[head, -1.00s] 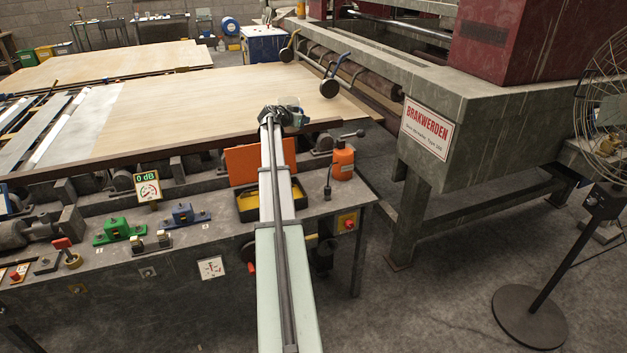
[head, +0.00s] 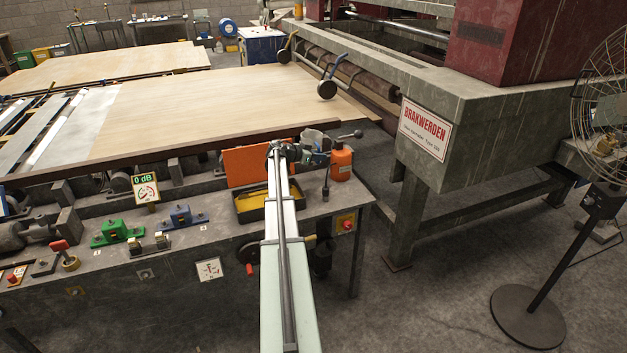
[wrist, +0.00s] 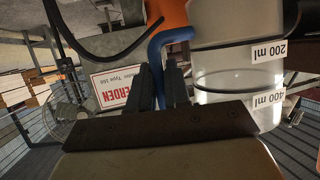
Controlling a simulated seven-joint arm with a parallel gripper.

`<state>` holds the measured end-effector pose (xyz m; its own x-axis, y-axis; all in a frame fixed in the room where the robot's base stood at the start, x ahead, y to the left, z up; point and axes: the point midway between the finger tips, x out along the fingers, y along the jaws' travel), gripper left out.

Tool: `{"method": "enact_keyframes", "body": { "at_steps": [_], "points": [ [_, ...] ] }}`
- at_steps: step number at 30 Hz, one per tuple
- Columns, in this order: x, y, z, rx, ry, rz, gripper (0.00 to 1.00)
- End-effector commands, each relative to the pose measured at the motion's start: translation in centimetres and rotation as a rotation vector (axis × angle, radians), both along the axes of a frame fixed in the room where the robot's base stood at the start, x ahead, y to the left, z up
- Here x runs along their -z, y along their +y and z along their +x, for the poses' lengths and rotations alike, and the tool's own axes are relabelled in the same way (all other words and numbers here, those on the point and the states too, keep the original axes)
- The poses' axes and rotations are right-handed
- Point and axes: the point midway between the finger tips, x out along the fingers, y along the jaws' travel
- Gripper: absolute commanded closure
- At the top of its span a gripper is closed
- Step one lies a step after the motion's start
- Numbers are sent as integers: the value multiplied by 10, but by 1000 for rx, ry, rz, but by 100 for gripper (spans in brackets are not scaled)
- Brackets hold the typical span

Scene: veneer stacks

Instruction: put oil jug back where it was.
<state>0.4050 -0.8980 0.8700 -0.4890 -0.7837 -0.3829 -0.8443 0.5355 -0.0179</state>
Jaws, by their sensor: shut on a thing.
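The oil jug (wrist: 228,68) is a clear vessel with 200 ml and 400 ml labels, large at the right of the wrist view. Its blue handle (wrist: 164,50) runs between the dark fingers of my gripper (wrist: 160,82), which is shut on it. In the head view the jug (head: 314,140) is a faint clear shape just beyond and right of my gripper (head: 300,152), over the back of the machine's bench. My arm hides part of this area, and I cannot tell whether the jug's base touches anything.
An orange can (head: 341,162) stands close right of the jug. An open orange toolbox (head: 255,165) with a yellow tray lies to the left. The grey bench (head: 225,230) carries green and blue fixtures. A veneer sheet (head: 200,95) lies behind.

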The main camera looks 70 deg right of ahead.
Motion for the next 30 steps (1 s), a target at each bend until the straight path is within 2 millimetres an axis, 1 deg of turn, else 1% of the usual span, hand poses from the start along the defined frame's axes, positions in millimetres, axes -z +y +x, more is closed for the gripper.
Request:
{"method": "enact_keyframes", "body": {
  "at_steps": [5, 9, 12, 19, 26, 30],
  "points": [
    [20, 1, 0, 3, 0, 2, 100],
    [42, 0, 0, 2, 1, 2, 100],
    [55, 0, 0, 1, 1, 1, 100],
    [71, 0, 0, 2, 0, 1, 100],
    [96, 0, 0, 2, 0, 1, 100],
    [99, 0, 0, 2, 0, 0, 100]
  ]
}}
